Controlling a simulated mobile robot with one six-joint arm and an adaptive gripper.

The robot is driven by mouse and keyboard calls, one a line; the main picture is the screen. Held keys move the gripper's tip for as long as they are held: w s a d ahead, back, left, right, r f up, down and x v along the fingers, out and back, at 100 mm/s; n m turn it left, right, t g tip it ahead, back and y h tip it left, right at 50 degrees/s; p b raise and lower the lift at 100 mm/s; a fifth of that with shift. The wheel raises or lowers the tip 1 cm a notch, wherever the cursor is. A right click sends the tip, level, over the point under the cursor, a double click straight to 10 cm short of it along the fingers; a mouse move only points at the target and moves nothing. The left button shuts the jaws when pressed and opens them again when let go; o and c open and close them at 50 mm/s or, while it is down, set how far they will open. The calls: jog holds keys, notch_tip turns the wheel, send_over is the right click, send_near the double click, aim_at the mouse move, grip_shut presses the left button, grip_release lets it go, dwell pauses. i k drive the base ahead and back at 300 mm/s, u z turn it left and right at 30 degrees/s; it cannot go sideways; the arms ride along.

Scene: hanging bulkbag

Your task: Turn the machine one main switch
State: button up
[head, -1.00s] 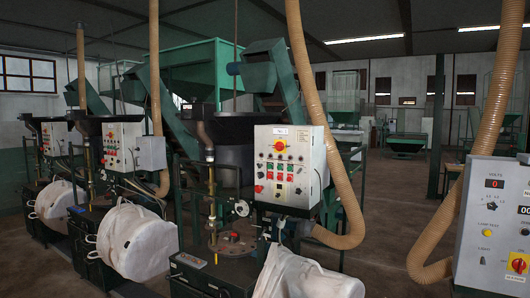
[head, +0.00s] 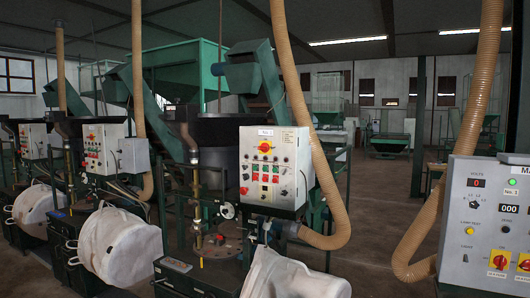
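A grey control box (head: 275,168) with a small, hard-to-read white label at its top stands on the nearest machine, in the middle of the head view. A red and yellow rotary switch (head: 265,146) sits in its upper part, above rows of red, green and dark buttons. A grey panel (head: 467,225) at the right edge carries a volts display, lamps and a red and yellow rotary switch (head: 499,260), with another beside it cut by the frame edge. Which position the switches are in is too small to tell. My gripper is not in view.
White bulk bags (head: 120,243) hang at the machines, one low in front of the middle box. Beige flexible hoses (head: 323,185) hang beside the middle box and the right panel. More machines with control boxes (head: 103,150) stand at left. Floor (head: 375,235) shows open between middle box and right panel.

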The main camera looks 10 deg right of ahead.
aim_at(264, 147)
jog(key=i, duration=0.9)
jog(key=u, duration=0.05)
